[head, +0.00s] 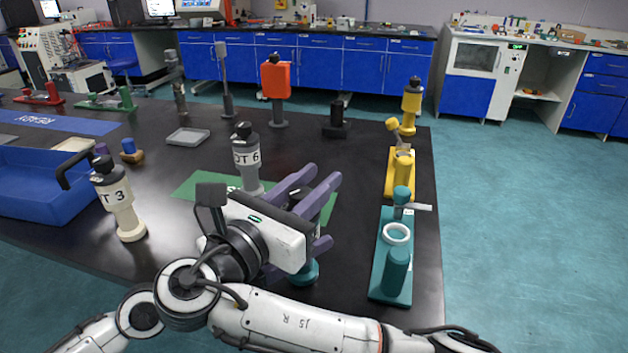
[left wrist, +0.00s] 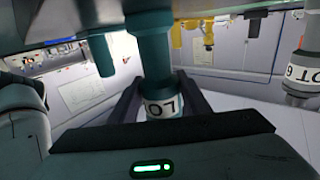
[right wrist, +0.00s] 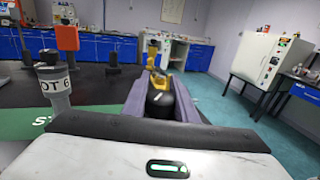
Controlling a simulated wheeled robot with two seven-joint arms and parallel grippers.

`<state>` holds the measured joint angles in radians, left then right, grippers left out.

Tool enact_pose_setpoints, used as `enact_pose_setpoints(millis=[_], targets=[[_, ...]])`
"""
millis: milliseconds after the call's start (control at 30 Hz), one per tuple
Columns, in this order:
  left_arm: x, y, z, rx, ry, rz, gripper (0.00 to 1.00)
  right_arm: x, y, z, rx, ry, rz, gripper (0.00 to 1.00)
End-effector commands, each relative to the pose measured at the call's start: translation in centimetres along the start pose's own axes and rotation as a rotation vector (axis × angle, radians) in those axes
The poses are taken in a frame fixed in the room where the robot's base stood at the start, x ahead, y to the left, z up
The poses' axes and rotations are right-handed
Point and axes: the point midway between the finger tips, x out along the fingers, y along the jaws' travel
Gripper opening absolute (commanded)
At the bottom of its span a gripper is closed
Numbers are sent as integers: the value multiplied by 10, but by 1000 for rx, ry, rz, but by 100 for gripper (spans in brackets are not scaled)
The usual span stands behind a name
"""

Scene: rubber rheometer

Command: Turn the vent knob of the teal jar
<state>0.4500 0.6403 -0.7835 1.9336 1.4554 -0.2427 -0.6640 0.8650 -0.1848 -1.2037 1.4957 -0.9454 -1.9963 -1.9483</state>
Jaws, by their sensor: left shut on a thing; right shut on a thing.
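The teal jar shows only its base (head: 303,272) in the head view, below my grippers. In the head view my left gripper (head: 300,257) is mostly hidden behind my right one. My right gripper (head: 323,177) is above it, its purple fingers shut on the black vent knob (right wrist: 160,98), seen in the right wrist view. The knob's lower part is hidden.
A grey jar (head: 246,172) stands on a green mat (head: 190,187) just behind my grippers. A cream jar (head: 125,215) is to the left beside a blue tray (head: 40,215). A teal stand (head: 378,275) and a yellow stand (head: 393,182) line the right table edge.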

Motion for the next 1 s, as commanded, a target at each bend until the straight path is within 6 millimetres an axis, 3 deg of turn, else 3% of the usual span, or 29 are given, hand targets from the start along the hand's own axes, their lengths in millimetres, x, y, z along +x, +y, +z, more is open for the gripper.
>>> enact_pose_setpoints(millis=[167,200,300,667,1000], targets=[[0,0,1,1,-2,0,17,1,0,1,0,-1,-1,3],[0,0,1,1,-2,0,17,1,0,1,0,-1,-1,27],[0,0,1,1,-2,-1,17,1,0,0,0,-1,0,44],[0,0,1,1,-2,-1,17,0,0,4,1,-1,1,45],[0,-1,1,1,-2,-1,17,0,0,63,5,-1,2,45]])
